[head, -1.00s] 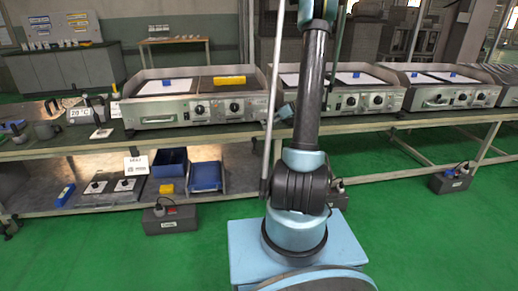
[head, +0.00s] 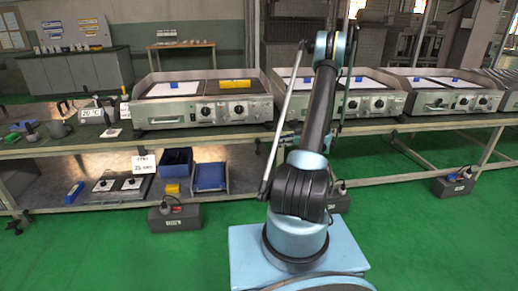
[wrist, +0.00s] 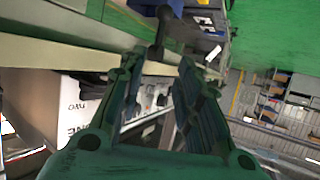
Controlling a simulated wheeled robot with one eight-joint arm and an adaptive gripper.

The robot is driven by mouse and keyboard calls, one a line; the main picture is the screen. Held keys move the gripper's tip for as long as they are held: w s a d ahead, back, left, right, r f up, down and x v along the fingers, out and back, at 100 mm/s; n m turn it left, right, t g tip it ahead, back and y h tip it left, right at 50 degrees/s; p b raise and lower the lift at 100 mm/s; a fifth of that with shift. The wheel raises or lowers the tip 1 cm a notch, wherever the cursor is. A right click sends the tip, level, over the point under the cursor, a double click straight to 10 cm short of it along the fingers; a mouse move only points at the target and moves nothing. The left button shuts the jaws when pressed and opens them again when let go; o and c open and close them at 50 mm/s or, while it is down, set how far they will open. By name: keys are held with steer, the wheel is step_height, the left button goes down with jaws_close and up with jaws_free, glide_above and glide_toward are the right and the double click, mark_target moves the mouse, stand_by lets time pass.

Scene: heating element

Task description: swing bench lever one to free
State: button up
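My gripper (wrist: 160,61) shows in the wrist view as two green fingers, spread with a gap between them. A dark upright bar with a rounded end (wrist: 162,15), which may be the bench lever, shows beyond the gap near the top. I cannot tell its setting or whether a finger touches it. A white sign (wrist: 75,108) with partly readable lettering, seemingly "ONE", is at the left behind the left finger. In the head view my arm covers part of the bench, and the gripper and lever cannot be made out clearly.
The bench (head: 75,149) carries several griddles, including one with a yellow block (head: 235,85). Grey boxes (head: 175,217) stand on the green floor, which is open in front.

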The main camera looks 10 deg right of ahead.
steer(key=x, duration=1.5)
steer(key=shift+w+f, duration=0.2)
steer(key=shift+w, duration=0.05)
jaws_close()
